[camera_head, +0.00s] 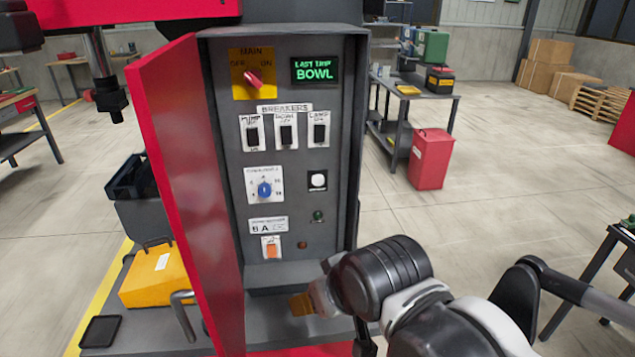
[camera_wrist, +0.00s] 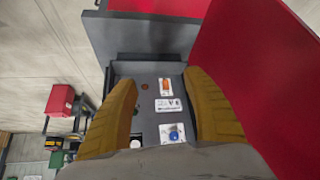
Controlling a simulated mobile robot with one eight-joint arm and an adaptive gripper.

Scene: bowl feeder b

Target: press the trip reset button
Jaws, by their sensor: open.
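The open grey cabinet (camera_head: 228,130) holds a control panel. A white round button (camera_head: 317,180) sits on a square plate at its right; it shows partly at the lower edge of the wrist view (camera_wrist: 136,144). A small dark red round piece (camera_head: 302,245) and an orange rocker (camera_head: 272,248) are low on the panel. I cannot read which control is labelled trip reset. My gripper (camera_head: 303,304) is at the cabinet's lower front, below the controls. In the wrist view its two yellow-brown fingers (camera_wrist: 160,78) are spread and empty, with the panel beyond them.
The red cabinet door (camera_head: 180,170) stands open on the left. A blue knob (camera_head: 264,189), several breakers (camera_head: 286,130), a red main switch (camera_head: 254,78) and a green "LAST TRIP BOWL" display (camera_head: 316,70) share the panel. A yellow case (camera_head: 155,275) lies left. The floor at right is partly clear.

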